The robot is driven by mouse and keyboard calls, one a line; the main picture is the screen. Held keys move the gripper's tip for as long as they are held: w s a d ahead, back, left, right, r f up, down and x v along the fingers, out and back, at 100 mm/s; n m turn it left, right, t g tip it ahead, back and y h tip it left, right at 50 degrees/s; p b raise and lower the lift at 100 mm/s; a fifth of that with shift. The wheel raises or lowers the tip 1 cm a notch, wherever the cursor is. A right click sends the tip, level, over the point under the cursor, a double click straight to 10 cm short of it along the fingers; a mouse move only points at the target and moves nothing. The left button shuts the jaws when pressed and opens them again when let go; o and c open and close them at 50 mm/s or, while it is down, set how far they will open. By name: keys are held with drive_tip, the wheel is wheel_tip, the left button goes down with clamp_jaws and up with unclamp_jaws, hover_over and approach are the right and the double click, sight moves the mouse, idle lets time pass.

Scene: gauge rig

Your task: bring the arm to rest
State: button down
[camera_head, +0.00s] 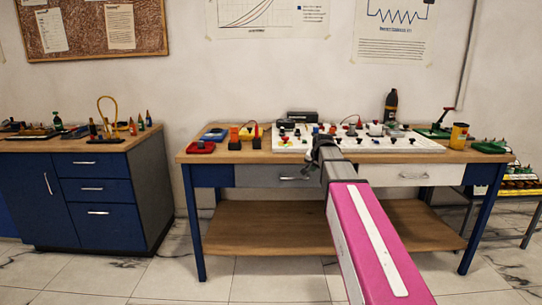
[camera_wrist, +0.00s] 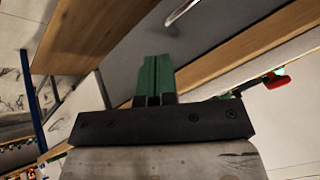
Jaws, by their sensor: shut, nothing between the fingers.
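My arm reaches forward from the lower right of the head view, with a pink link toward the workbench (camera_head: 262,158). My gripper (camera_head: 322,146) is at the bench's front edge, in front of the drawers, and looks small and dark there. In the wrist view my gripper (camera_wrist: 153,62) shows two green fingers side by side, shut and empty. Beyond them are a grey drawer front (camera_wrist: 135,45) and the bench's wooden edge (camera_wrist: 225,50). I cannot tell the exact gap between fingertips and bench.
A white board (camera_head: 400,146) with several small parts lies on the bench. A red device (camera_head: 201,148), a dark bottle (camera_head: 391,105) and a yellow cup (camera_head: 459,136) stand there too. A blue cabinet (camera_head: 95,190) is at left. The bench has a lower shelf (camera_head: 270,235). Floor shows between cabinet and bench.

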drive_tip(key=s+f+n+g, duration=0.5)
drive_tip(key=s+f+g, duration=0.1)
drive_tip(key=s+f, duration=2.2)
drive_tip(key=shift+s+a+n+g+h, duration=0.15)
drive_tip(key=shift+s+n+g+h, duration=0.25)
drive_tip(key=shift+s, duration=0.65)
